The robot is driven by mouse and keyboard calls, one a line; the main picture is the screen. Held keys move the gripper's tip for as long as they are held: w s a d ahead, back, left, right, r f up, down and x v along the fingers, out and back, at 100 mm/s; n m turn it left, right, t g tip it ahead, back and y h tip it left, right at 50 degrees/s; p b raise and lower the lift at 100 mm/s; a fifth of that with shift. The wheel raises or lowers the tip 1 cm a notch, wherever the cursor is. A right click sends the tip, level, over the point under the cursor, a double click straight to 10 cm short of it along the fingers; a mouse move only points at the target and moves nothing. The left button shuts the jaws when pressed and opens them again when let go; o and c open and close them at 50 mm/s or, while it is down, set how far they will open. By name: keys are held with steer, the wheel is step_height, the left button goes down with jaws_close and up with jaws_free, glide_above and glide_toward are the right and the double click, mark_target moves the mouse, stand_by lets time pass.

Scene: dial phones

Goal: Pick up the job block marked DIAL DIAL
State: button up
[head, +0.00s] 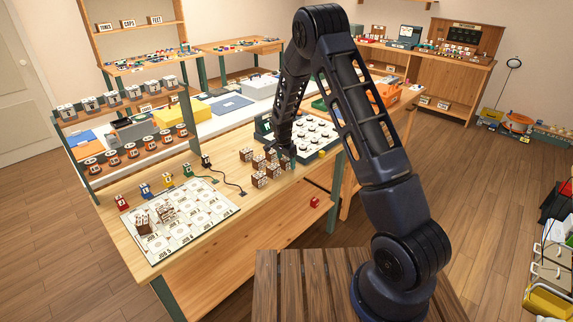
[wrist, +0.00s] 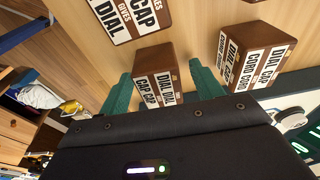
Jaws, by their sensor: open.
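Several brown job blocks with white labels stand in a cluster on the wooden table in the head view. My gripper (head: 286,152) is low over the right end of that cluster. In the wrist view its two green fingers (wrist: 160,72) are apart, one on each side of a brown block (wrist: 152,58). That block's white strips read CAP CAP and DIAL DIAL. I cannot tell whether the fingers touch it. A second block (wrist: 250,55), to the right, reads DIAL CAP and CORD CORD. The lower part of the block between the fingers is hidden by my gripper.
A third block or card (wrist: 120,18) with DIAL and CAP words is at the wrist view's top. A white board with job squares (head: 190,222) holds blocks at the table's front left. A tray of round dials (head: 312,135) stands just behind my gripper. A small rack (head: 130,135) stands left.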

steer(key=c, duration=1.1)
